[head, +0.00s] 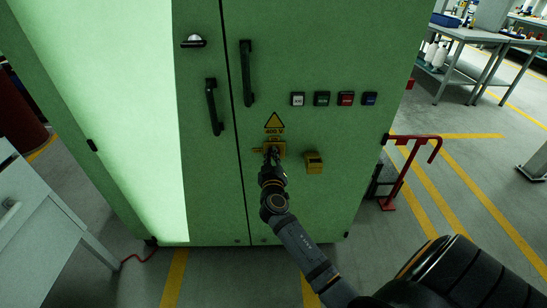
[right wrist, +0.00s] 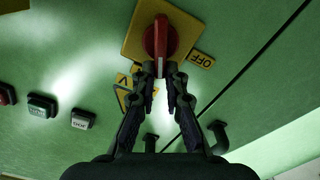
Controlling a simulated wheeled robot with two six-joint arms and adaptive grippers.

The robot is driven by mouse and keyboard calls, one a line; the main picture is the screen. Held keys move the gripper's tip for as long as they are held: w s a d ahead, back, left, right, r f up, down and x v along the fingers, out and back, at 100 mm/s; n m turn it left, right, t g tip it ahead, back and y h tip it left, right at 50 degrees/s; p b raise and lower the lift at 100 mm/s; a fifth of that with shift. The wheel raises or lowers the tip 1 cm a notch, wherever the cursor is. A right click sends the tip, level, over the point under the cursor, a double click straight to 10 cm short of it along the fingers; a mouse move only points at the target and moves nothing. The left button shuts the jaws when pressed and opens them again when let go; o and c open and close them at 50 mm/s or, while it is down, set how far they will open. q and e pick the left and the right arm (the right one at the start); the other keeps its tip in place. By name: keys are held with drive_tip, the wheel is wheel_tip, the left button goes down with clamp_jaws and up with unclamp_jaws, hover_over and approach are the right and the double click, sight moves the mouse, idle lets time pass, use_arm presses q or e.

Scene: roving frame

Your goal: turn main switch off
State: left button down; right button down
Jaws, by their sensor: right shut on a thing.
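The main switch is a red knob (right wrist: 160,40) on a yellow square plate (right wrist: 183,28) on the green cabinet (head: 325,60). In the head view the plate (head: 281,149) sits below a yellow 400 V warning triangle (head: 274,121), and my gripper hides most of the knob. In the right wrist view the knob's grip stands nearly upright, with the plate tilted around it. An OFF label (right wrist: 201,60) shows upside down beside the plate. My right gripper (right wrist: 160,72) is shut on the knob's lower end. My left gripper is not in view.
Four buttons (head: 322,99) sit in a row above right of the switch. A yellow box (head: 314,162) is close to its right. Black door handles (head: 247,73) stick out at upper left. A red stand (head: 402,170) is right of the cabinet, and a grey cabinet (head: 45,235) is at left.

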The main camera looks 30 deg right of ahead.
drive_tip(key=n, duration=0.3)
drive_tip(key=shift+w+a+f+b, duration=0.15)
drive_tip(key=shift+a+f+b, duration=0.1)
drive_tip(key=shift+b, duration=0.05)
drive_tip(key=shift+w+a+f+n, duration=0.15)
drive_tip(key=shift+f+n, duration=0.15)
drive_tip(key=shift+n, duration=1.35)
drive_tip(key=shift+a+f+n, duration=0.1)
drive_tip(key=shift+f+n, duration=0.25)
drive_tip(key=shift+n, duration=1.35)
drive_tip(key=shift+w+a+f+n, duration=0.15)
drive_tip(key=shift+f+n, duration=0.15)
drive_tip(key=shift+n, duration=1.35)
drive_tip(key=c, duration=1.4)
unclamp_jaws()
